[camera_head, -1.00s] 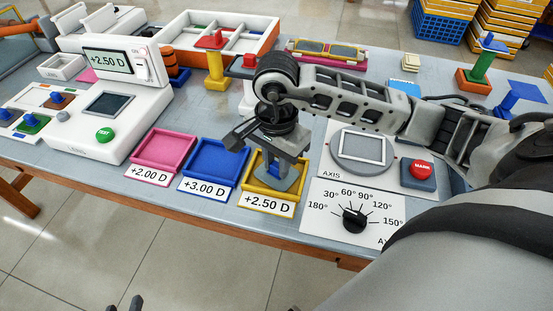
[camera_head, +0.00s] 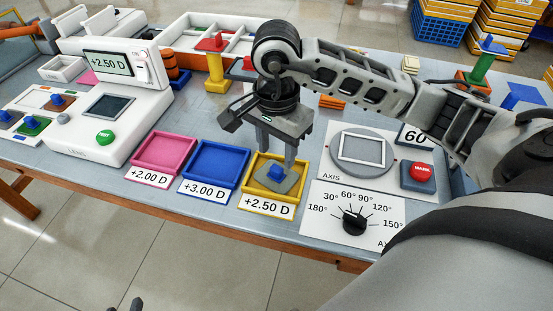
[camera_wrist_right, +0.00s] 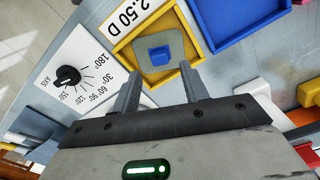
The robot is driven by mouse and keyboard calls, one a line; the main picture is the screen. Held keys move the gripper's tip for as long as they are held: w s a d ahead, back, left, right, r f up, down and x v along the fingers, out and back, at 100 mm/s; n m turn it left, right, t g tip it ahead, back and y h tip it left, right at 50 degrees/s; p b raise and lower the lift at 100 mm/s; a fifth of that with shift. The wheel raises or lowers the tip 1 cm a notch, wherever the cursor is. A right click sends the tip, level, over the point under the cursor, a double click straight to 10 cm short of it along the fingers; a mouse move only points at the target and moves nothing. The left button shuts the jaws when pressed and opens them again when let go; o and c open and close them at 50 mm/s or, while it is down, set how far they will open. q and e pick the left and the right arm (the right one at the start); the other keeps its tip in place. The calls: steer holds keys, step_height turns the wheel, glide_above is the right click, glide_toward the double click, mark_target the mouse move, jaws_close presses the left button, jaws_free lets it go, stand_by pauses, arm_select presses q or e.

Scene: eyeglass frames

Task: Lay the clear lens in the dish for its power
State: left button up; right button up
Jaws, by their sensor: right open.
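The clear lens (camera_head: 292,184) is a greyish see-through square plate with a blue knob (camera_head: 276,172) on top. It lies inside the yellow dish (camera_head: 246,192) labelled +2.50 D, and it also shows there in the right wrist view (camera_wrist_right: 172,38). My right gripper (camera_head: 277,155) is open and empty just above the lens, its fingers pointing down and apart from the knob. The lens meter screen (camera_head: 107,64) reads +2.50 D. Dark tips of what seems to be my left gripper (camera_head: 126,306) barely show at the bottom edge.
A blue dish (camera_head: 188,182) labelled +3.00 D and a pink dish (camera_head: 138,168) labelled +2.00 D stand to the left. To the right are the axis dial card (camera_head: 325,232), a round axis stand (camera_head: 385,170) and a red MARK button (camera_head: 421,171). The table's front edge is close.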

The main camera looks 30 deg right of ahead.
mark_target(276, 168)
arm_select(q)
steer(key=shift+s+a+f+p, duration=0.1)
steer(key=shift+f+p, duration=0.1)
steer(key=shift+p, duration=0.15)
arm_select(e)
step_height(276, 168, up, 7)
steer(key=shift+r, duration=0.15)
arm_select(q)
steer(key=shift+r, duration=0.15)
steer(key=shift+r, duration=0.1)
